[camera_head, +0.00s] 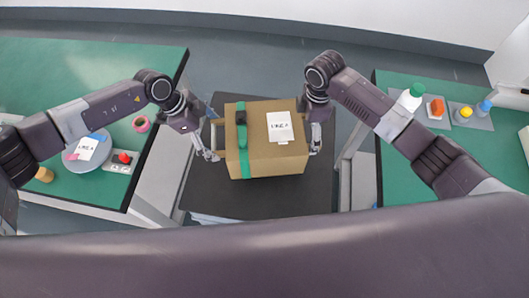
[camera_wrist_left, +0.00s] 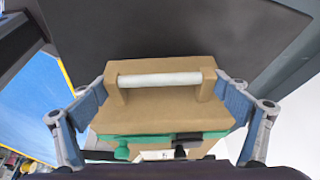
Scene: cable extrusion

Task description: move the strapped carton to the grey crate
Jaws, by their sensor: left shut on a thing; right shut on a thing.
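The strapped carton (camera_head: 270,150) is a brown box with a green strap (camera_head: 241,140), a dark buckle and a white label on top. It is between my two grippers, over a dark surface; I cannot tell whether it touches it. My left gripper (camera_head: 213,142) is shut on the carton's left side, where a handle (camera_wrist_left: 160,79) with a white bar shows in the left wrist view. Its fingers flank the handle there. My right gripper (camera_head: 315,141) is shut on the carton's right side, its grip partly hidden. I cannot make out a grey crate.
The dark surface (camera_head: 300,204) lies below the carton. A green table (camera_head: 60,75) on the left holds a round plate, pink tape and a small item with a red top. A green table (camera_head: 400,165) on the right holds several bottles and small items. Grey floor shows between.

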